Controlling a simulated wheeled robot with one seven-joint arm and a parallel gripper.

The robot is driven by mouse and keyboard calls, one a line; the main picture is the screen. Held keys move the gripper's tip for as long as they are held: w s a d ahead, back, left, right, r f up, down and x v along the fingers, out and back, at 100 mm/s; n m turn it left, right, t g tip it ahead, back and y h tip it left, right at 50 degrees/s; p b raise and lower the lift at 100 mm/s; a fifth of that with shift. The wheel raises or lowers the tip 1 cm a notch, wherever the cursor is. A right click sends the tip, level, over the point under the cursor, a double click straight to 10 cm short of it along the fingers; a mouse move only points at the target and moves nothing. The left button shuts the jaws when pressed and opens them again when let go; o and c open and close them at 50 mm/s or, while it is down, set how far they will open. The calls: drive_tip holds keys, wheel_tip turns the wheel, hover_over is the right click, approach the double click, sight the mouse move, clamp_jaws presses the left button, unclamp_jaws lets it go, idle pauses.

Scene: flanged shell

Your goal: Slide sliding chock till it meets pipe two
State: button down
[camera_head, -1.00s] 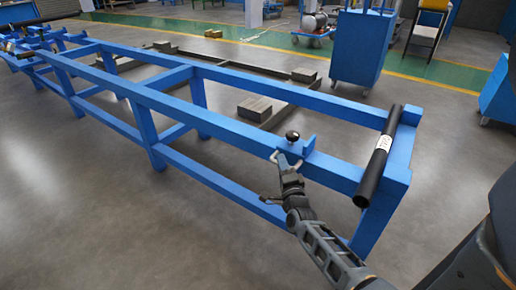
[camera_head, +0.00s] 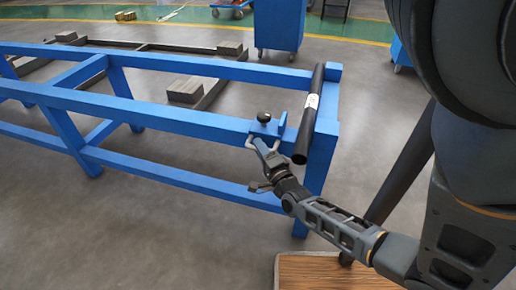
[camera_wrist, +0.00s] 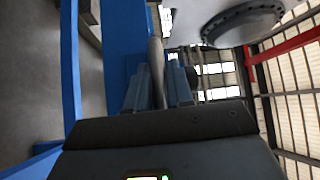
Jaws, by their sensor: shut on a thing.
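The sliding chock (camera_head: 283,121), a small blue block with an upright plate and a black round knob (camera_head: 264,117), sits on the near rail of the blue frame. A black pipe (camera_head: 310,108) with a white label lies across the frame's right end; the label is unreadable. A narrow gap shows between the chock's plate and the pipe. My gripper (camera_head: 257,143) is shut on the chock's handle at the rail's near side. In the wrist view, my gripper (camera_wrist: 157,88) has its fingers either side of a grey bar (camera_wrist: 155,55).
The blue frame (camera_head: 180,118) runs off to the left, its near rail clear left of the chock. A wooden surface (camera_head: 310,272) lies at the bottom below my arm. A blue cabinet (camera_head: 279,25) stands behind, with grey blocks (camera_head: 185,90) on the floor.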

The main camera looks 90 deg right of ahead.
drive_tip(key=c, duration=1.1)
unclamp_jaws()
drive_tip(key=v, duration=0.7)
drive_tip(key=shift+s+a, duration=0.25)
drive_tip(key=shift+a, duration=0.05)
drive_tip(key=shift+c, duration=0.2)
